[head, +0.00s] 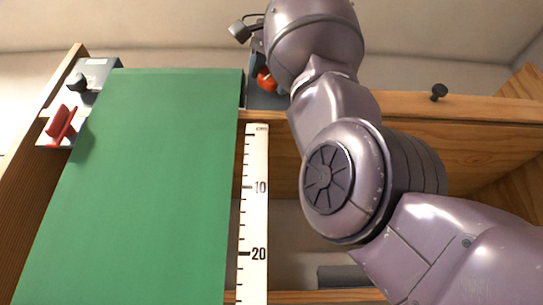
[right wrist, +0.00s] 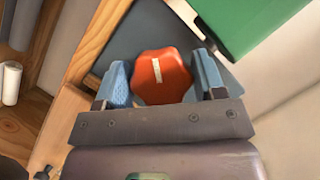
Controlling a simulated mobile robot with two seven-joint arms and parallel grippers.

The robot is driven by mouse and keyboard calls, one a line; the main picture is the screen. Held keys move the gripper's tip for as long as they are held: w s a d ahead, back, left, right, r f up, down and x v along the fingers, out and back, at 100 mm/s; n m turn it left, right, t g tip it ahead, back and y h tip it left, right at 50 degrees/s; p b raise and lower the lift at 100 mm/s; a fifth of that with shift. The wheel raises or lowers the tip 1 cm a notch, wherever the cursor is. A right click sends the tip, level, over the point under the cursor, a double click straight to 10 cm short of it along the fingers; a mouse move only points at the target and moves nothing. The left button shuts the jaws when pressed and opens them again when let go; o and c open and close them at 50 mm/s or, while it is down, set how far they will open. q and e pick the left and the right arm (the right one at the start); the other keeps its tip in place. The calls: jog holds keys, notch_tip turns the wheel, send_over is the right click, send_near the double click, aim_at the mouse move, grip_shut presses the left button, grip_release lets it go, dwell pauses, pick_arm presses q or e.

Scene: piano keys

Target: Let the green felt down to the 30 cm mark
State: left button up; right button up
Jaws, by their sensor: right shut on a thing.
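The green felt (head: 150,190) hangs from the top of a wooden frame in the head view. Its lower edge is out of the picture, below the 20 mark. A white scale (head: 255,215) with black marks hangs along its right edge; 10 and 20 can be read, and the 30 mark is not in view. My right gripper (head: 262,80) is at the felt's upper right end. In the right wrist view its blue fingers (right wrist: 163,85) are shut on a red-orange lobed knob (right wrist: 160,68) with a pale stripe. My left gripper is not in view.
A metal plate (head: 98,66) at the upper left carries a red lever (head: 61,126) and a black knob (head: 76,83). A black peg (head: 438,91) stands on the wooden beam (head: 400,104) at right. A white cylinder (right wrist: 11,83) shows in the wrist view.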

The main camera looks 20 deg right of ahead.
jog(key=shift+f+m+y, duration=0.1)
jog(key=shift+m+y, duration=0.2)
jog(key=shift+m, duration=0.2)
jog(key=o, duration=0.9)
jog(key=shift+c, duration=0.2)
jog(key=shift+s, duration=0.1)
jog(key=b+v, duration=0.1)
jog(key=v, duration=0.9)
jog(key=shift+s, duration=0.3)
